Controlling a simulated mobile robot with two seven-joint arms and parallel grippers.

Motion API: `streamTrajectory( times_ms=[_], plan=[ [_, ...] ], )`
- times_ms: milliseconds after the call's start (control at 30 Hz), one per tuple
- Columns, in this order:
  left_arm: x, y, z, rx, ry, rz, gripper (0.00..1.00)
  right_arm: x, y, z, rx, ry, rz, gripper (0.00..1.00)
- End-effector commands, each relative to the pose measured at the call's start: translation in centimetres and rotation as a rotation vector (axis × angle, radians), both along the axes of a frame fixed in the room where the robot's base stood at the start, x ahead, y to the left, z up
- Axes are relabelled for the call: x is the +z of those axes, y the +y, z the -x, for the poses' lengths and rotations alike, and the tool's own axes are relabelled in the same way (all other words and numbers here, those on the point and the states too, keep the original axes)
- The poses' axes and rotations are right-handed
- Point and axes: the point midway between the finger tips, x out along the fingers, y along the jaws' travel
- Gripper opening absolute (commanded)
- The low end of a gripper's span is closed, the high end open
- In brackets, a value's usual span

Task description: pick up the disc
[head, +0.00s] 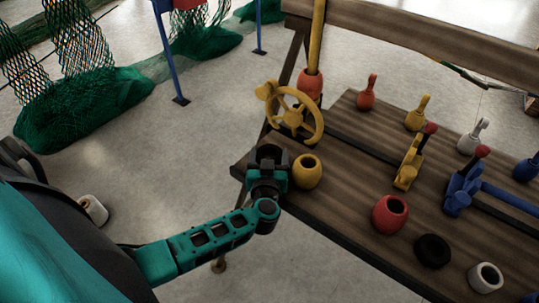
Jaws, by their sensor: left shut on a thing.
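My left gripper (268,154) is at the near left corner of the wooden table, just left of a yellow float. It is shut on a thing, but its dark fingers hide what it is. A black ring-shaped disc (433,250) lies flat near the table's front edge, apart from the gripper. My right gripper is not in view.
The wooden table (345,205) carries a yellow float (307,171), a red float (390,213) and a white ring (485,277) along its front. A yellow handwheel (296,113) stands behind the gripper. Yellow (408,163) and blue (461,187) levers stand farther right. Green nets (85,100) lie at the left.

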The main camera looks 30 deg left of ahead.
Motion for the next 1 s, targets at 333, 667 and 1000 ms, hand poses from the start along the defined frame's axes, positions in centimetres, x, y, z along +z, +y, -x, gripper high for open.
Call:
streamTrajectory(
  times_ms=[333,667,1000],
  plan=[
    [0.1,0.0,0.0,0.000,0.000,0.000,0.44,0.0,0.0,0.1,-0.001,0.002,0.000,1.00],
    [2.4,0.0,0.8,0.001,-0.003,0.003,0.44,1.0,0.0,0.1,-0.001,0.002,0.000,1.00],
    [7.1,0.1,1.4,0.000,0.002,0.001,0.44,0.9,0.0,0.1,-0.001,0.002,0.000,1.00]
  ],
)
